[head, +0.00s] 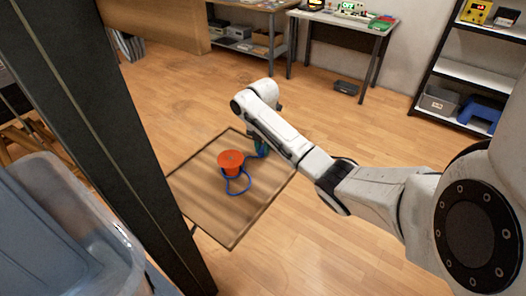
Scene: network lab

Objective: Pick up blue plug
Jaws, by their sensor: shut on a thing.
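A blue cable (240,192) lies in a loop on a small wooden table (228,222), in front of and beside an orange-red round object (231,160). My gripper (262,151) is low over the table, just right of the orange-red object, at the end of my white arm. It is shut on the blue plug; a small blue patch shows at the fingers. The plug's shape and the fingers are mostly hidden by the arm and too small to make out.
A dark post (105,130) stands close on the left, with a translucent bin (60,235) beside it. A workbench (345,20) is at the back, and a shelf (470,75) with boxes at the right. The wooden floor around the table is mostly clear.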

